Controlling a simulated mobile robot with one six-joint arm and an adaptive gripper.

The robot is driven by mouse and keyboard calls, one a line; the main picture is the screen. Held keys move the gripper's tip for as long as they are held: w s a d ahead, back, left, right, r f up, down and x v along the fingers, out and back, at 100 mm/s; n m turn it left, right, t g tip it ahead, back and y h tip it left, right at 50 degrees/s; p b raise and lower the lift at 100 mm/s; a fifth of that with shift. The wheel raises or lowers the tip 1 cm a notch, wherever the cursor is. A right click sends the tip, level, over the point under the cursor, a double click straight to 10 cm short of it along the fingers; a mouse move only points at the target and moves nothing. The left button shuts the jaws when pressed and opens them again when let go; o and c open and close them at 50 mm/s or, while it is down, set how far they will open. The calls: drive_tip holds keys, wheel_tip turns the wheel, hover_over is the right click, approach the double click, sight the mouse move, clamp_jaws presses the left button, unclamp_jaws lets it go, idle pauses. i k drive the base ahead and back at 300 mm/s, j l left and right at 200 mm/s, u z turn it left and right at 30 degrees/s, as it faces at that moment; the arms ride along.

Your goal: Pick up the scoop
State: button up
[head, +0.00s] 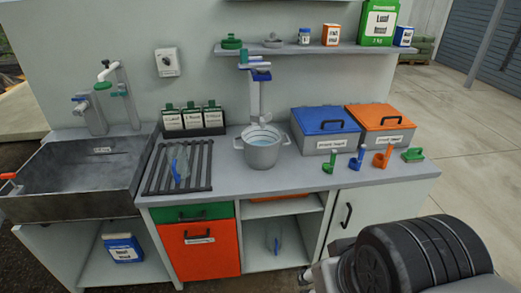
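Several small scoop-like pieces with upright handles stand on the right part of the grey counter: a green one (328,164), a blue one (357,161) and an orange one (383,159). I cannot tell which of them the task's scoop is. A low green piece (413,155) lies to their right, and its kind is unclear. Nothing is holding any of them. Part of my own arm shows at the lower right, in front of the counter. My gripper's fingers are not in view.
A blue-lidded box (325,122) and an orange-lidded box (381,116) stand behind the pieces. A grey pot (262,148) stands left of them, then a black rack (180,168) and a sink (70,180). A shelf (310,48) with containers hangs above. The counter's front right strip is clear.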

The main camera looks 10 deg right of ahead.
sight(327, 167)
drive_tip(key=i+l+u, duration=0.45)
drive_tip(key=i+l, duration=0.3)
drive_tip(key=i, duration=0.1)
